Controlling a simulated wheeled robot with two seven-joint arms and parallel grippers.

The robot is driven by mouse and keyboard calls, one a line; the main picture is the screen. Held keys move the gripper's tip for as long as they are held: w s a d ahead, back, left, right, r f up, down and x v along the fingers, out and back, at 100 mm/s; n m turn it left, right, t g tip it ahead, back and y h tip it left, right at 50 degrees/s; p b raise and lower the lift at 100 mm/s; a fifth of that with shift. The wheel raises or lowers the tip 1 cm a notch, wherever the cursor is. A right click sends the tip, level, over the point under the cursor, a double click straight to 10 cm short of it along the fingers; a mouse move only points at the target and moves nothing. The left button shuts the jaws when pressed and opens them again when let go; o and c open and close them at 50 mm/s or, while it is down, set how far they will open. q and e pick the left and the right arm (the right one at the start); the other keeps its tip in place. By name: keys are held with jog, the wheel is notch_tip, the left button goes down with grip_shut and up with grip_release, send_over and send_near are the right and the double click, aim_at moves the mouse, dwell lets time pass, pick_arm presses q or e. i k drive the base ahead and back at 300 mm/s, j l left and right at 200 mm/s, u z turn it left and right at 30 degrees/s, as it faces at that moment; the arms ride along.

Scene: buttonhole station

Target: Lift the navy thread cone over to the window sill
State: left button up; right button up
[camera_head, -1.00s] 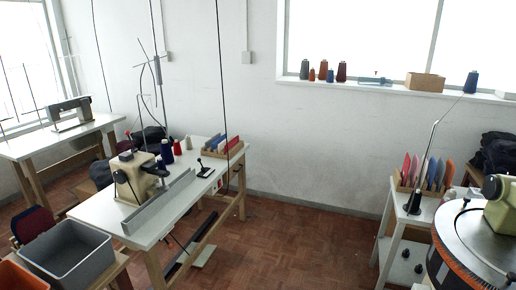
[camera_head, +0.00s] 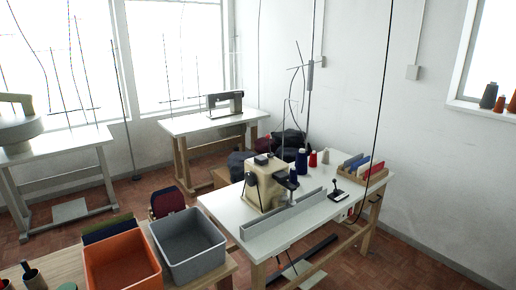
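Neither of my grippers is in view.
An orange bin (camera_head: 122,262) and a grey bin (camera_head: 187,243) sit on a wooden bench at the front left. A rack of coloured folders (camera_head: 358,170) and a black stapler-like tool (camera_head: 338,195) share the sewing table. Red tiled floor is clear at the right.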

aim_at(292, 173)
jog(key=i+l+u, duration=0.3)
jog(key=i+l, duration=0.15)
jog(key=i+l+u, duration=0.15)
jog(key=l, duration=0.3)
jog(key=i+l+u, duration=0.15)
jog(key=l, duration=0.2)
jog(key=i+l+u, duration=0.15)
jog(key=l, duration=0.2)
jog(key=i+l+u, duration=0.15)
jog(key=l, duration=0.25)
jog(key=i, duration=0.05)
